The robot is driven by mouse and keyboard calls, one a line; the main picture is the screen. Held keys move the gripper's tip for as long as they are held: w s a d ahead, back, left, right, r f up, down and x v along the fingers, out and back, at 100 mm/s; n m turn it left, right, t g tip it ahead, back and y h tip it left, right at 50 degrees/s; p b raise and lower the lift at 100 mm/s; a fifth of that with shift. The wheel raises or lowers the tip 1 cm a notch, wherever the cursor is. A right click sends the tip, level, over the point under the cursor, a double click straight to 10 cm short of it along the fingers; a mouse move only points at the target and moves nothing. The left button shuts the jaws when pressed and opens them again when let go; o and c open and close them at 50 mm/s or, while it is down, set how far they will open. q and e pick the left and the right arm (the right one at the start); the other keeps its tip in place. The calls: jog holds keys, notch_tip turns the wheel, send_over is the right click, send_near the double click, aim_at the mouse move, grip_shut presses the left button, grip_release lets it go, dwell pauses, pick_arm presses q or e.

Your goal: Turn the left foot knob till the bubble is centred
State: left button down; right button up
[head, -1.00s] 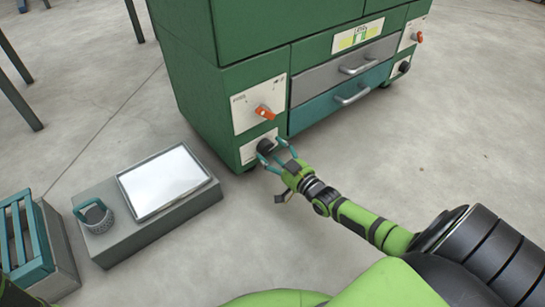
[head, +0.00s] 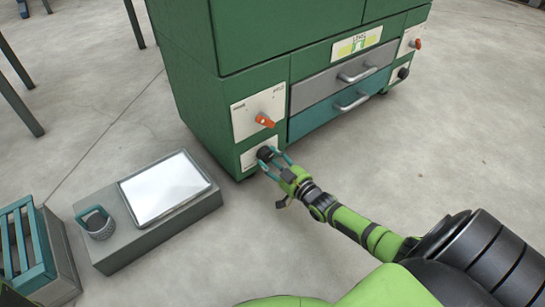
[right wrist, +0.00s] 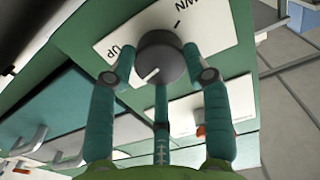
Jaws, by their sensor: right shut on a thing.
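The left foot knob (head: 266,153) is a dark round knob on a white plate low on the left front of the green cabinet. My right gripper (head: 272,159) is shut on it, with its teal fingers at the knob's sides. In the right wrist view the knob (right wrist: 160,57) sits between the fingertips, its white mark pointing down-left in the picture. The plate (right wrist: 205,32) reads UP and DOWN. The level (head: 358,43) is a small green window on the label above the drawers; its bubble is too small to make out. My left gripper is not in view.
An orange switch (head: 264,120) sits on a plate just above the knob. A grey drawer (head: 325,83) and a teal drawer (head: 320,118) are to the right. A low grey box with a white-topped tray (head: 165,187) and a handled cup (head: 98,226) stands at left. Floor right is clear.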

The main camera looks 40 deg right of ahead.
jog(key=o, duration=1.1)
jog(key=shift+w+r, duration=0.2)
jog(key=shift+r, duration=0.4)
jog(key=shift+o, duration=0.2)
jog(key=shift+f, duration=0.1)
jog(key=shift+s, duration=0.1)
jog(key=shift+f, duration=0.15)
jog(key=shift+s, duration=0.3)
jog(key=s, duration=1.1)
jog(key=shift+s+d, duration=0.15)
jog(key=shift+d, duration=0.3)
